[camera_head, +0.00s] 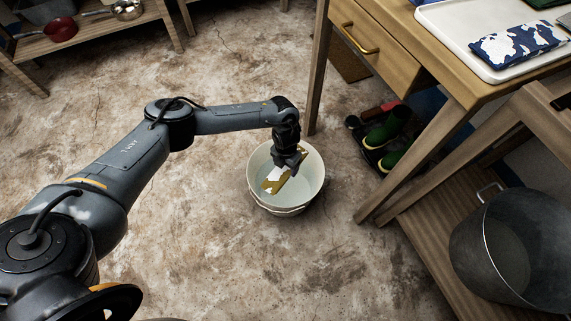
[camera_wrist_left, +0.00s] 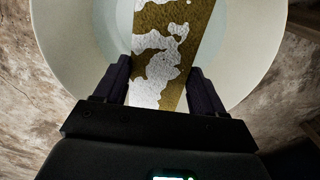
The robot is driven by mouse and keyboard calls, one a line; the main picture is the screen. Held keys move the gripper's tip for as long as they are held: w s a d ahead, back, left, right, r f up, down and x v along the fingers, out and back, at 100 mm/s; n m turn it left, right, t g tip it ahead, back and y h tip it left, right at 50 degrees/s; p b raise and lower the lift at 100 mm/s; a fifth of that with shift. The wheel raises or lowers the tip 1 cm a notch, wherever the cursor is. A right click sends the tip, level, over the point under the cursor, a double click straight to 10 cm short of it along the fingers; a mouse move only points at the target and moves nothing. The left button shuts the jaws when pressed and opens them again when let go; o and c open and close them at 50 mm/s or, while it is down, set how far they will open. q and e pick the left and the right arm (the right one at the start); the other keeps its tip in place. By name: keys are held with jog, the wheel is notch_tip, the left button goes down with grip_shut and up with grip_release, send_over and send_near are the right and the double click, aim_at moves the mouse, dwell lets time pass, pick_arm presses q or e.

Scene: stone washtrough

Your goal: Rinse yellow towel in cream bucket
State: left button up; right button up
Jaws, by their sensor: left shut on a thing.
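The cream bucket (camera_head: 312,165) stands on the floor near the table leg, with pale water in it. My left gripper (camera_head: 287,163) reaches down into the bucket's mouth, shut on the yellow towel (camera_head: 274,183), which has white patches. The towel hangs tilted inside the bucket; I cannot tell how much of it is under water. In the left wrist view the towel (camera_wrist_left: 165,45) lies between the two dark fingers (camera_wrist_left: 162,90), with the bucket's pale rim (camera_wrist_left: 50,30) around it. My right gripper is in neither view.
A wooden table with a drawer (camera_head: 375,45) stands to the right, bearing a white tray (camera_head: 452,30) with a blue-and-white folded cloth (camera_head: 518,45). Green boots (camera_head: 388,130) are beneath it. A metal bucket (camera_head: 475,245) sits lower right. Floor left of the cream bucket is clear.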

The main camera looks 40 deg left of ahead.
pick_arm(q)
jog(key=shift+f+b, duration=7.05)
jog(key=shift+f, duration=1.2)
jog(key=shift+r, duration=0.1)
jog(key=shift+r+p, duration=0.95)
jog(key=shift+p, duration=0.05)
jog(key=shift+f+b, duration=0.85)
jog(key=shift+f, duration=0.25)
